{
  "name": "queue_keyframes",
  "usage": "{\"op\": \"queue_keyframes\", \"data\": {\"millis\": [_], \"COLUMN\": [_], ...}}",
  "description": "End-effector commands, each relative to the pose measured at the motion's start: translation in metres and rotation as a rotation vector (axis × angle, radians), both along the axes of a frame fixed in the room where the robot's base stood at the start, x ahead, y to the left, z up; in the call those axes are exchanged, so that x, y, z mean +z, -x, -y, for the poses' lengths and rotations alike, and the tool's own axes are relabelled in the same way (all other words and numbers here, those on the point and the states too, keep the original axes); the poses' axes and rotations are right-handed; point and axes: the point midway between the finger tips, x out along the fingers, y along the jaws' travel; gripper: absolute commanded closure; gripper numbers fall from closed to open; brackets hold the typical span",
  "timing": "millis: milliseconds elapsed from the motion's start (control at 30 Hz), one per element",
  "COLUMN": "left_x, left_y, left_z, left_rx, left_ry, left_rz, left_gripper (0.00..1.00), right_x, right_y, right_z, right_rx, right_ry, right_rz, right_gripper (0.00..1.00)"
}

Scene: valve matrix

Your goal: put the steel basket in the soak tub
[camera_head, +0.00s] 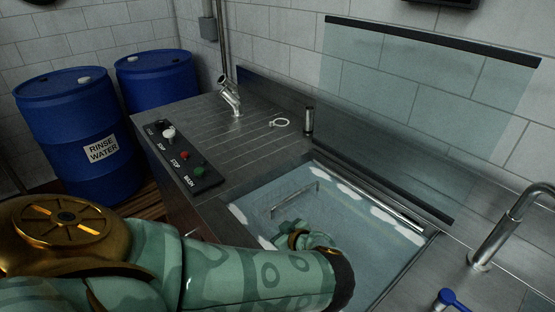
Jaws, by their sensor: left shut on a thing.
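The soak tub (405,236) is a sunken basin in the steel counter, with bluish, see-through liquid and bright reflections near its rim. A thin bar handle of the steel basket (293,199) shows inside the tub, at its left part; the rest of the basket is hard to make out in the liquid and behind my arm. My left gripper (289,230) is down in the tub opening, shut on the basket on the side nearer to me. Its fingertips are small and partly hidden by my wrist. My right gripper is not in view.
A control panel (182,158) with buttons is left of the tub. A small tap (231,97), a ring (280,123) and a metal cylinder (308,121) stand behind. A raised clear screen (420,110) backs the tub. A faucet (505,228) and a blue-handled valve (450,299) are right.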

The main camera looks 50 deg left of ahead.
Motion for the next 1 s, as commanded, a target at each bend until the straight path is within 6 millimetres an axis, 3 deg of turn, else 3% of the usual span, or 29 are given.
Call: {"op": "queue_keyframes", "data": {"millis": [100, 533, 633, 1000], "left_x": [-0.018, -0.022, -0.022, -0.015], "left_y": [0.0, -0.001, 0.0, 0.0], "left_z": [-0.001, -0.001, 0.0, 0.004], "left_rx": [0.001, 0.002, 0.0, -0.001], "left_ry": [-0.001, -0.003, 0.0, 0.001], "left_rz": [0.002, 0.003, 0.001, 0.001], "left_gripper": [1.0, 1.0, 0.71, 0.71], "right_x": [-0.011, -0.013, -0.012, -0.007], "right_y": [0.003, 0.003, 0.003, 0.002], "right_z": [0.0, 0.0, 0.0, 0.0], "right_rx": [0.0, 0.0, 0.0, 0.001], "right_ry": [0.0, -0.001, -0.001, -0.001], "right_rz": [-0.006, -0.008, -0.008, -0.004], "right_gripper": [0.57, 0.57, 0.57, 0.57]}}
